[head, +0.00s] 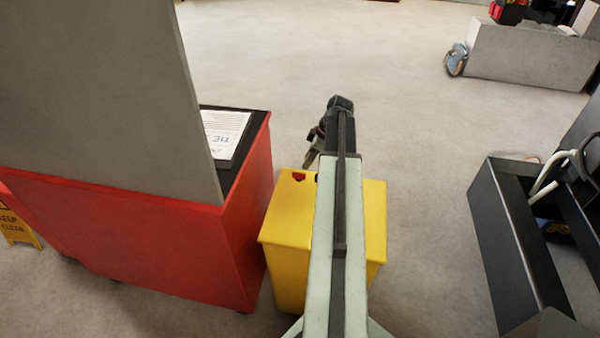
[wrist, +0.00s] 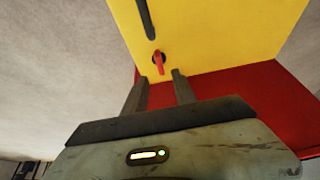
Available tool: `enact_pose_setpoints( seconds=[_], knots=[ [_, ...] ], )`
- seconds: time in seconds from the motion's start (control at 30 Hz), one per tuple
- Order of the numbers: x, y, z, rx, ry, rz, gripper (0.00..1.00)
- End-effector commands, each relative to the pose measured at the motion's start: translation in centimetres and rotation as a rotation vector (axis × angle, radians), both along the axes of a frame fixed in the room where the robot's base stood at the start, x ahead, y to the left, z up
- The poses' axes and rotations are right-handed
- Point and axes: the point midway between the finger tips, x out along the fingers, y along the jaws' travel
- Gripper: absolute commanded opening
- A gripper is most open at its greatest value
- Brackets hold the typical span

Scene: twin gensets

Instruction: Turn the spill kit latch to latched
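The yellow spill kit box (head: 287,228) stands on the floor in the head view, partly hidden by my arm. Its red latch (head: 298,177) shows on the top near the far edge. In the wrist view the yellow face (wrist: 215,30) fills the upper middle. There the red latch (wrist: 159,63) sits on a dark round base, its handle pointing down toward my gripper. My gripper (wrist: 159,78) is open, its two fingers apart just below the latch, with nothing seen between them. In the head view my gripper (head: 311,155) is small and partly hidden by the arm.
A black slot or handle (wrist: 146,18) is on the yellow face beyond the latch. A red cabinet (head: 235,225) with a paper sheet (head: 225,132) and a grey panel (head: 100,90) stand close at left. A black open frame (head: 505,245) is at right.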

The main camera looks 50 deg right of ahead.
Motion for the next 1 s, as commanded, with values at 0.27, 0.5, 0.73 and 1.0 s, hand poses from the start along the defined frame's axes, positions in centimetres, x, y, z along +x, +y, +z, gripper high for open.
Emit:
enact_pose_setpoints(
  seconds=[0.27,0.5,0.73,1.0],
  knots=[
    [0.5,0.2,-2.6,-0.001,-0.001,-0.003,0.33],
    [1.9,1.1,-6.7,-0.001,-0.001,-0.003,0.33],
    [2.3,1.4,-7.3,0.000,0.000,-0.004,0.33],
    [2.3,1.4,-7.2,0.000,0.000,-0.004,0.00]
  ],
)
